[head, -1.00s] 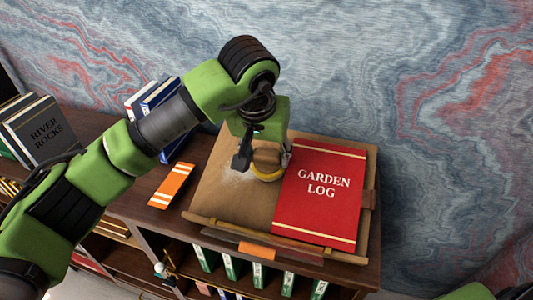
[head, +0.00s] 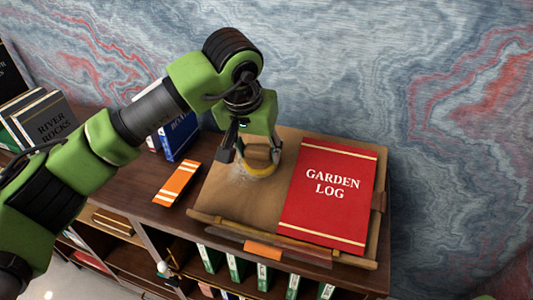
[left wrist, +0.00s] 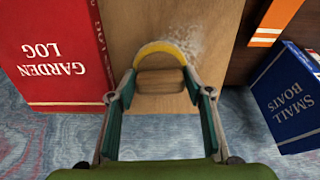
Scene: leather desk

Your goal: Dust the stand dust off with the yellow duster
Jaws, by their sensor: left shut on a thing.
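My left gripper (head: 256,150) is shut on the wooden handle of the yellow duster (head: 262,170). The duster's yellow edge rests on or just above the brown stand (head: 225,195). In the left wrist view the duster (left wrist: 161,48) sits between the two fingers (left wrist: 160,92), with its wooden block toward me. Pale grey stand dust (head: 238,172) lies on the bare left part of the stand, beside the duster; it also shows in the left wrist view (left wrist: 205,42). Part of the dust may be hidden by the gripper and duster. My right gripper is not in view.
A red Garden Log book (head: 330,195) covers the stand's right part. An orange striped book (head: 176,183) lies left of the stand. Blue books (head: 181,135) stand behind it, and grey River Rocks (head: 50,125) stands farther left. A marbled wall rises behind.

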